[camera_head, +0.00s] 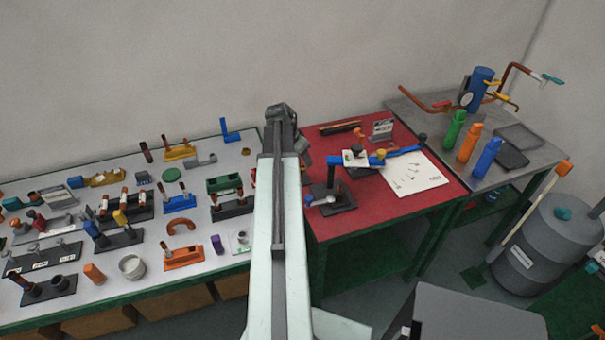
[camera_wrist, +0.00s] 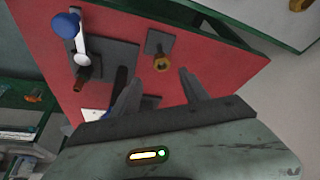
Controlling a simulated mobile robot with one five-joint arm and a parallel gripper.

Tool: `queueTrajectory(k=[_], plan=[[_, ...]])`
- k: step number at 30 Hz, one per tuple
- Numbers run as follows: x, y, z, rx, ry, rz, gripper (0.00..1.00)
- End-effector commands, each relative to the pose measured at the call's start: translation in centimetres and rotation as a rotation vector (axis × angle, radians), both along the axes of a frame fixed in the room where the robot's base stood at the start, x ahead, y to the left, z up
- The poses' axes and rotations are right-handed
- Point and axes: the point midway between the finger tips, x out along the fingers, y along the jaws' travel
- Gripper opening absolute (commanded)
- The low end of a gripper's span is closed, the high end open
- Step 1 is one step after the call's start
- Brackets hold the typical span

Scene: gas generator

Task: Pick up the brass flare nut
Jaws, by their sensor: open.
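A brass flare nut (camera_wrist: 162,62) shows in the wrist view, at the edge of a small dark grey plate (camera_wrist: 157,40) on the red tabletop. My gripper (camera_wrist: 159,76) is open, with one finger to the left and one to the right. In the picture the nut lies just beyond the fingertips, roughly between their lines. The fingers do not appear to touch it, and I cannot tell the height gap. In the head view my arm covers this spot, and I cannot make out the nut there.
A dark fixture with a blue knob (camera_wrist: 67,24) stands left of the nut in the wrist view. In the head view the red table (camera_head: 425,208) also bears a blue bar (camera_head: 404,153) and white sheet (camera_head: 425,180). The white table (camera_head: 75,275) is crowded with parts.

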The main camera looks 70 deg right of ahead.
Motion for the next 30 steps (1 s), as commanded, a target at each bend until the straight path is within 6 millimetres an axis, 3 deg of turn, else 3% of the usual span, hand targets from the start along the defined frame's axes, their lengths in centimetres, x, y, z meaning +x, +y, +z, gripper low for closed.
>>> queueTrajectory(k=[5, 13, 21, 26, 30], plan=[[0.1, -0.2, -0.8, 0.0, 0.0, 0.0, 0.53], [0.2, -1.3, -5.1, 0.0, 0.0, -0.001, 0.53], [0.0, -1.5, -5.0, 0.0, 0.0, -0.001, 0.53], [0.0, -1.5, -5.0, 0.0, 0.0, -0.001, 0.11], [0.0, -1.5, -5.0, 0.0, 0.0, -0.001, 0.1]])
